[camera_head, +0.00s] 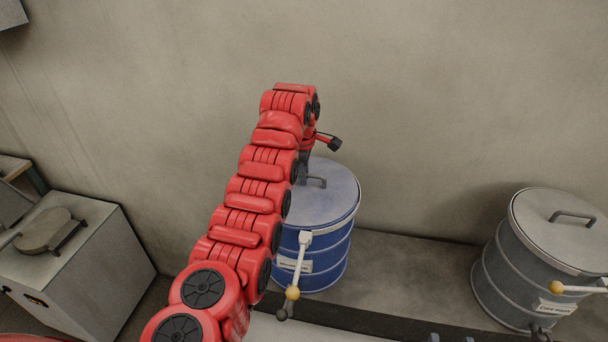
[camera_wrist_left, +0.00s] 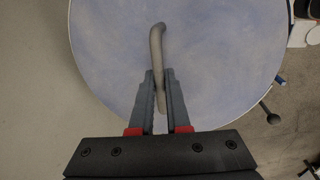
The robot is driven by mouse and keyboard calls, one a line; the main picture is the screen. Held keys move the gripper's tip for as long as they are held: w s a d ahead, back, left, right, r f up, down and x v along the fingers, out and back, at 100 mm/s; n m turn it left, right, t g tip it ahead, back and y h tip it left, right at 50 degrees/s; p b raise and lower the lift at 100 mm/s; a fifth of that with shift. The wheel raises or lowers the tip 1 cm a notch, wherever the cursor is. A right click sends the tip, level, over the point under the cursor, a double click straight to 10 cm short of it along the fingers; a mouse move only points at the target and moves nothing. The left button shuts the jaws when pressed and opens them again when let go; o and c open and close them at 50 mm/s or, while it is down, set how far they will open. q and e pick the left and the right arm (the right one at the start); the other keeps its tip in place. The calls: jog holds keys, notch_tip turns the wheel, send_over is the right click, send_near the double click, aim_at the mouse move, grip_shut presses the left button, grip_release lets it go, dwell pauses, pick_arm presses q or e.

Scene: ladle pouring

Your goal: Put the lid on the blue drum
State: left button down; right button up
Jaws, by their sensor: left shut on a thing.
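The blue drum (camera_head: 322,265) stands on the floor by the wall, right of my left arm. Its round pale-blue lid (camera_head: 335,205) lies level over the drum top; I cannot tell whether it is fully seated. The lid also fills much of the left wrist view (camera_wrist_left: 225,60). My left gripper (camera_head: 304,177) points down over the lid and is shut on its grey bar handle (camera_wrist_left: 157,42). The fingers (camera_wrist_left: 159,85) stand on either side of the handle's near end. My arm hides the drum's left side. My right gripper is not in view.
A lever with a yellow ball (camera_head: 292,293) is at the blue drum's front. A grey drum (camera_head: 510,280) with its own handled lid (camera_head: 558,230) stands at the right. A pale box (camera_head: 85,270) with a round handled plate (camera_head: 48,232) is at the left. The wall is close behind.

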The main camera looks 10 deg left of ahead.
pick_arm(q)
jog(key=c, duration=0.8)
grip_release()
jog(key=shift+s+r+b, duration=0.1)
jog(key=shift+r+b, duration=0.4)
jog(key=shift+r, duration=0.05)
jog(key=s+r+p, duration=0.1)
jog(key=r, duration=0.4)
jog(key=s+r+p, duration=0.1)
jog(key=r+p, duration=0.1)
jog(key=r, duration=0.3)
jog(key=s+r+p, duration=0.1)
jog(key=r, duration=0.5)
jog(key=shift+p, duration=0.4)
